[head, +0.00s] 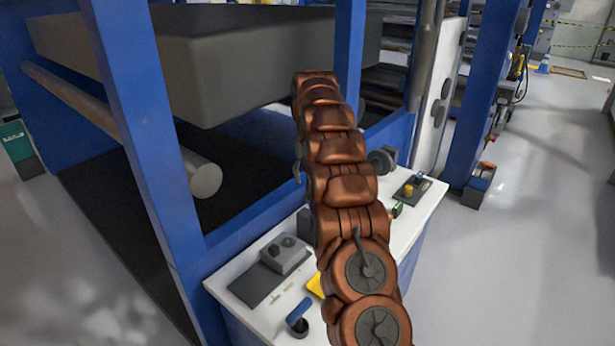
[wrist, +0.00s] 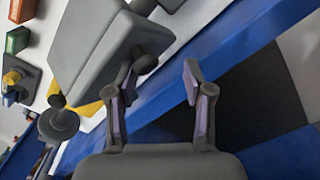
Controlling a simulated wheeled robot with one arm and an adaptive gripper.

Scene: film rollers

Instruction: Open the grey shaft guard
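The grey shaft guard (wrist: 98,45) appears to be the large grey box-like cover in the wrist view, on the white bench top, with a dark round knob (wrist: 148,62) at its near right end. My gripper (wrist: 164,72) is open, with nothing visible between its fingers. Its left finger is close beside the knob; I cannot tell whether they touch. Its right finger is out over the blue frame. In the head view my arm hides the gripper and most of the guard; a small grey piece (head: 306,220) left of the arm may be part of it.
The white bench top (head: 425,205) carries a grey control box (head: 284,254), a blue-handled lever (head: 298,318), a yellow piece (head: 315,286) and a dark round wheel (head: 382,160). A blue post (head: 160,150) stands at left. A large grey roller housing (head: 215,60) stands behind.

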